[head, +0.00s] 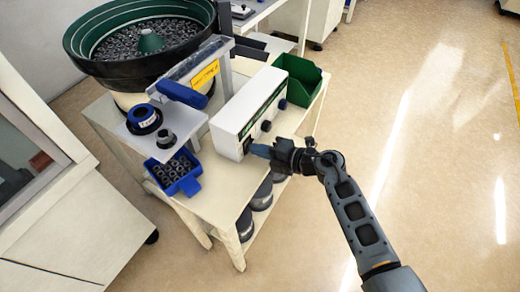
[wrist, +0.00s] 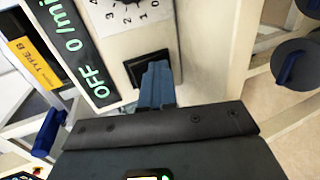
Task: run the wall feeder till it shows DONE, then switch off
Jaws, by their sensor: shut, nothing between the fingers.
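A bowl feeder with a dark green bowl (head: 88,48) full of dark ring-like parts stands on a cart near the wall. Its white control box (head: 225,118) faces my gripper (head: 252,149). In the wrist view, the display (wrist: 75,35) reads "OFF 0/min" in green. A numbered dial (wrist: 128,10) sits beside it. A black square switch (wrist: 134,66) is right at the blue fingertips of my gripper (wrist: 155,72), which partly hide it. The fingers are together and hold nothing. Whether they touch the switch I cannot tell.
A blue bin (head: 190,186) with several parts stands at the cart's front left, below a small platform (head: 187,127). A green bin (head: 311,76) is behind the box. A yellow label (wrist: 36,62) reads "TYPE B". Floor at right is clear.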

